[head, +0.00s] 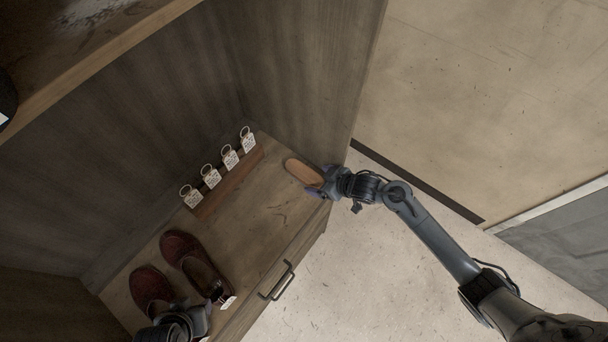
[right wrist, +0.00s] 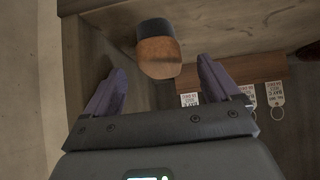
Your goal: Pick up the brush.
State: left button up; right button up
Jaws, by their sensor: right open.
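The brush (head: 302,172) lies on the wooden shelf near its right end, its brown wooden back showing. In the right wrist view the brush (right wrist: 160,57) shows a rounded wooden end and a dark part behind it. My right gripper (head: 320,184) is at the brush's near end.
A pair of dark red shoes (head: 190,262) stands on the shelf at the left. A wooden rack (head: 228,182) with several ringed white tags is behind, left of the brush. A drawer handle (head: 277,282) juts from the front. A cabinet wall (head: 300,75) rises behind the brush.

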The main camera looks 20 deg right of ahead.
aim_at(307, 174)
jog(key=shift+w+a, duration=0.4)
jog(key=shift+w, duration=0.2)
jog(key=shift+w+a, duration=0.35)
jog(key=shift+w, duration=0.25)
jog(key=b+x, duration=0.1)
jog(key=x, duration=0.4)
jog(key=shift+w+b, duration=0.1)
jog(key=shift+b, duration=0.25)
jog(key=c, duration=1.1)
